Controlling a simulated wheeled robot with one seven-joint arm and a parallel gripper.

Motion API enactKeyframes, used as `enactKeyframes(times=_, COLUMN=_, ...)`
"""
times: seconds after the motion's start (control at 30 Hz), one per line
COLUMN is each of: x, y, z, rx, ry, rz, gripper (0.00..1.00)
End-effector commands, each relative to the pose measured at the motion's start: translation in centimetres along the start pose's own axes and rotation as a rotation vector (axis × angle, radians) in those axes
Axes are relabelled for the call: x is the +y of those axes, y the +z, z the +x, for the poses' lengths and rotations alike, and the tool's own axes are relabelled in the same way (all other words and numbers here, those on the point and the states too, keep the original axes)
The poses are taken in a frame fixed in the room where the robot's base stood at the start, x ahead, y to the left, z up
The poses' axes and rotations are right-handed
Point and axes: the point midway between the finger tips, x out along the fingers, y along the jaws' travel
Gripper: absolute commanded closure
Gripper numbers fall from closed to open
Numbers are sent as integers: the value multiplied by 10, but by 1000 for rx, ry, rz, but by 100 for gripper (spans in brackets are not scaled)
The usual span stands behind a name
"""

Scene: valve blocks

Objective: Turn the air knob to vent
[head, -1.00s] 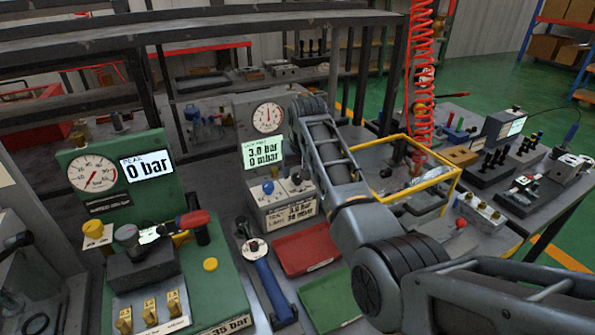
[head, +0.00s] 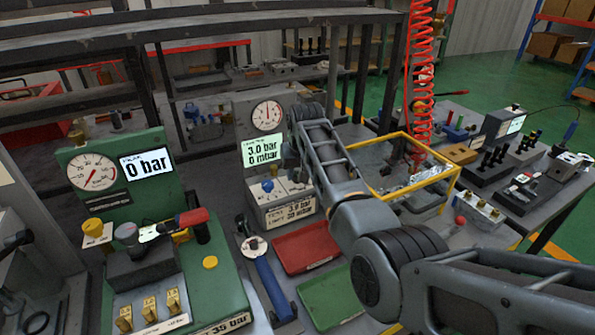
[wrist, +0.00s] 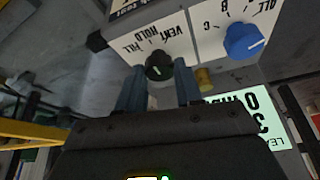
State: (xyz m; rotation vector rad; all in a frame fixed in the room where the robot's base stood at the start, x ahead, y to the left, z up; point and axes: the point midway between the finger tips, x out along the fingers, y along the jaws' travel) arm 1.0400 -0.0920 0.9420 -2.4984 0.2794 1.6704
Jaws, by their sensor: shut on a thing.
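The air knob (wrist: 159,66) is a small black dial on a white panel, with VENT, HOLD and FILL printed around it, upside down in the wrist view. My gripper (wrist: 160,86) is shut on the knob, one finger on each side. A light mark shows on the knob, but I cannot tell which word it points to. In the head view my arm hides most of the gripper. The knob's box (head: 285,211) stands behind the red tray, and its screen (head: 262,150) reads 3.0 bar and 0 mbar.
A blue knob (wrist: 243,41) sits beside the air knob on the panel. A round gauge (head: 267,116) stands behind the box. A red tray (head: 306,250) and a green tray (head: 330,297) lie in front. A yellow frame (head: 447,190) stands to the right.

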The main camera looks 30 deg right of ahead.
Motion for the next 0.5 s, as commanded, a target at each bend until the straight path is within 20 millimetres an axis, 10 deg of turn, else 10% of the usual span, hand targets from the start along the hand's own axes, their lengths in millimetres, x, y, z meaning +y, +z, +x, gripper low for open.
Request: enactKeyframes(times=0.5, x=-2, y=0, z=0, rx=0, ry=25, rz=61, gripper=95)
